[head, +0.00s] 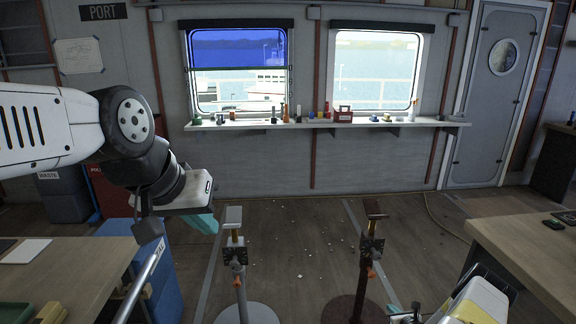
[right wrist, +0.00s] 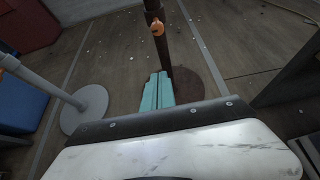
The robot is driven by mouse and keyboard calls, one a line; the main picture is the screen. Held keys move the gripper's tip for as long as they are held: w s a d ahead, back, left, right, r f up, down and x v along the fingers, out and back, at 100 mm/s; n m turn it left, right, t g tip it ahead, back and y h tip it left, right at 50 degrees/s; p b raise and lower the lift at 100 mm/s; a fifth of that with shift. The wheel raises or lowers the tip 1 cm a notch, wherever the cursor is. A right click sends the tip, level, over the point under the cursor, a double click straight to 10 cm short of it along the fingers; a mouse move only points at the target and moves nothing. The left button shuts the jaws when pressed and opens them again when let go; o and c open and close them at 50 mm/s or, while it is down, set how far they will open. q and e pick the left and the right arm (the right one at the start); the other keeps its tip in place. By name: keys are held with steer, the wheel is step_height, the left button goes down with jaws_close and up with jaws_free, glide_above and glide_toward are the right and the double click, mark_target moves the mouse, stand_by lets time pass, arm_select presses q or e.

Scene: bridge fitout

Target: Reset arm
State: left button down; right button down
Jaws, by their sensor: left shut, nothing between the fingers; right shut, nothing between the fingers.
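My left arm comes in from the left in the head view. Its gripper (head: 203,222) points down toward the right, with teal fingers partly hidden behind the wrist plate; it is shut and empty beside the left table. My right gripper (head: 400,312) is low at the bottom right of the head view, near the right table, mostly cut off by the frame edge. In the right wrist view its teal fingers (right wrist: 158,91) lie together, shut with nothing between them, in front of the dark stand's base.
A grey stand (head: 240,280) and a dark brown stand (head: 364,280) stand on the floor between a left table (head: 75,275) and a right table (head: 525,245). A blue bin (head: 165,285) is beside the left table. A window shelf (head: 320,124) holds small items. Open floor lies beyond the stands.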

steer(key=w+a+r+n+y, duration=0.2)
steer(key=w+a+r+n, duration=0.1)
steer(key=r, duration=0.5)
steer(key=w+a+r+n+y, duration=0.2)
steer(key=w+a+r+n, duration=0.1)
steer(key=r, duration=0.5)
steer(key=w+a+r+n+y, duration=0.2)
steer(key=a+r+n, duration=0.15)
steer(key=r, duration=0.55)
steer(key=s+a+r+n+g+y, duration=0.1)
steer(key=s+a+r+n+g, duration=0.1)
steer(key=a+r+n, duration=0.6)
steer(key=s+a+r+n+g+y, duration=0.1)
steer(key=s+a+r+g, duration=0.15)
steer(key=r, duration=0.95)
steer(key=s+a+r+n+g+h, duration=0.1)
steer(key=s+a+r+n+g, duration=0.1)
steer(key=s+a+r+n, duration=0.4)
steer(key=s+a+r+n+g+h, duration=0.1)
steer(key=s+a+r+n, duration=0.2)
steer(key=s+r, duration=0.6)
steer(key=s+d+r+n+h, duration=0.1)
steer(key=s+n, duration=0.3)
steer(key=s, duration=0.7)
steer(key=s+d+r+n+t+h, duration=0.1)
steer(key=s+r+n+h, duration=0.2)
steer(key=s, duration=0.7)
steer(key=shift+s+r+n+h, duration=0.3)
steer(key=shift+s+r+n, duration=0.05)
steer(key=shift+r+n, duration=0.25)
